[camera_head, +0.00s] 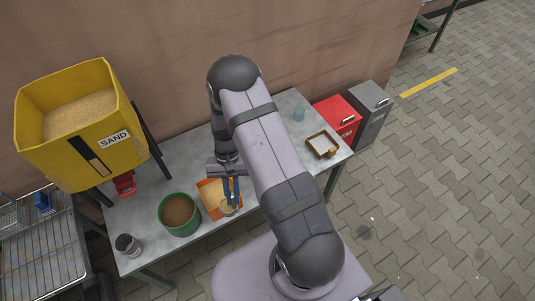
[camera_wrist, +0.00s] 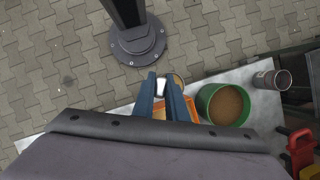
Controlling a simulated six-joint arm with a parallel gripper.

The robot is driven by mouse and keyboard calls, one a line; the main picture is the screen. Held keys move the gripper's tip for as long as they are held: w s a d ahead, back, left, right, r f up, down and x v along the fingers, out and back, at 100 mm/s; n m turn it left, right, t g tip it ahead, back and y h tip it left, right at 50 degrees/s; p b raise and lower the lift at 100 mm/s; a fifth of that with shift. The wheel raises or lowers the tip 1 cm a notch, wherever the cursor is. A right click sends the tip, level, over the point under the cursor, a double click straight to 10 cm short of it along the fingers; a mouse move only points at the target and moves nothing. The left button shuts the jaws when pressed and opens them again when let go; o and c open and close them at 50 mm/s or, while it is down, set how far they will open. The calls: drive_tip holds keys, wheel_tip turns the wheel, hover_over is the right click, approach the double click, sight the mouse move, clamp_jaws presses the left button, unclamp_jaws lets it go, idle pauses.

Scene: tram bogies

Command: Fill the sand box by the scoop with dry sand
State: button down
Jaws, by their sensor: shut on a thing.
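The yellow sand box (camera_head: 110,160), labelled SAND, stands at the left of the table, with pale sand visible inside its open top. My gripper (camera_head: 230,199) is shut on what looks like the scoop (camera_head: 228,209), whose round bowl seems to hold pale sand. The scoop is over or beside the front of an orange tray (camera_head: 205,192) of light sand; I cannot tell if they touch. In the wrist view my gripper (camera_wrist: 161,78) partly hides the scoop (camera_wrist: 180,79) and the orange tray (camera_wrist: 191,106). A green bucket (camera_head: 180,232) of darker brown sand stands left of the tray.
A dark-banded jar (camera_head: 128,245) stands at the table's front left corner. Red (camera_head: 345,135) and grey (camera_head: 375,125) boxes stand beyond the table's right end. A wire rack (camera_head: 45,255) is at the left.

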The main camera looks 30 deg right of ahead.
drive_tip(key=w+d+f+m+t+y+p, duration=0.1)
drive_tip(key=w+f+m+t, duration=0.2)
drive_tip(key=w+m, duration=0.55)
drive_tip(key=w+d+f+m+t+y, duration=0.1)
drive_tip(key=w+f+m+t, duration=0.2)
drive_tip(key=w+m, duration=0.55)
drive_tip(key=w+d+m+t+h, duration=0.2)
drive_tip(key=w+d+m+h, duration=0.2)
drive_tip(key=m, duration=0.9)
drive_tip(key=shift+w+d+r+t, duration=0.45)
drive_tip(key=shift+w+d, duration=0.1)
drive_tip(key=shift+d, duration=0.65)
drive_tip(key=shift+m, duration=0.3)
